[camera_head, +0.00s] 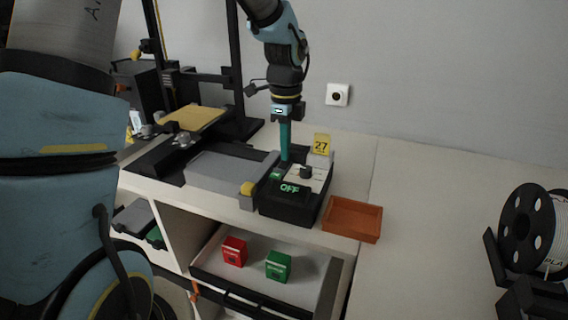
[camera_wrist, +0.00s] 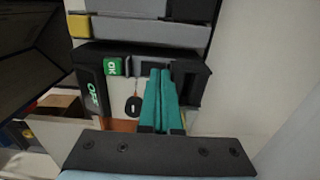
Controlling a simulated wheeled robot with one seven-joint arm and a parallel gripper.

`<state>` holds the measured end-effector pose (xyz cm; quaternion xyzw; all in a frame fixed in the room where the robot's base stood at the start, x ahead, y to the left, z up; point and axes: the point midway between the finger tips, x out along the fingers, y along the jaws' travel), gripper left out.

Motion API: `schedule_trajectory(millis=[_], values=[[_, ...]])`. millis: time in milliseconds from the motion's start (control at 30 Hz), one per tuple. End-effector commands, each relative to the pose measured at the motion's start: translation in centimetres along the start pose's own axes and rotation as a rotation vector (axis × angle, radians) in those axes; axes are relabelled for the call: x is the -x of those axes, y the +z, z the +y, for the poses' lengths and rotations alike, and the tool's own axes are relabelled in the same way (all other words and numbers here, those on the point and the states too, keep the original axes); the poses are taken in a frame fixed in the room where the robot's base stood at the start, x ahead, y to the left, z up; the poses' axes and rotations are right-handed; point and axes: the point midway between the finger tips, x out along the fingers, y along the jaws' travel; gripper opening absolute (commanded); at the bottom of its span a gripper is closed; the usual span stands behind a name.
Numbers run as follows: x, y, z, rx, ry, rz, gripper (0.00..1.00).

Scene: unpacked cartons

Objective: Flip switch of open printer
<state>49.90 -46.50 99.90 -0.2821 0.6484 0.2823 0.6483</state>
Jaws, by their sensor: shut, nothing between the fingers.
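The open-frame printer, with black uprights and a yellow bed (camera_head: 195,117), stands on the counter at the back left in the head view. A black control box (camera_head: 290,209) with a lit green "OFF" display sits at the right front of its grey base; the display also shows in the wrist view (camera_wrist: 94,95). A dark knob (camera_head: 305,172) and a green "OK" button (camera_wrist: 113,66) are on its top. My gripper (camera_head: 285,157) points down with its teal fingers together and empty, over the rear of the control box. In the wrist view the fingertips (camera_wrist: 160,73) cover part of the panel; I cannot make out the switch or any contact.
A yellow "27" tag (camera_head: 321,144) stands behind the box, close to my fingers. An orange tray (camera_head: 352,219) lies to the right. An open drawer (camera_head: 318,291) below holds a red and a green box. A filament spool (camera_head: 528,227) is at far right. The counter between is clear.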

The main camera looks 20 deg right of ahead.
Motion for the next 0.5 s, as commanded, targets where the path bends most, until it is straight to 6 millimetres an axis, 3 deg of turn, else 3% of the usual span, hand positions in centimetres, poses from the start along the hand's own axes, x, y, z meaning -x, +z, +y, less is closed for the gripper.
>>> schedule_trajectory(millis=[500], values=[[-0.80, 0.00, 0.00, 0.000, 0.000, 0.000, 0.00]])
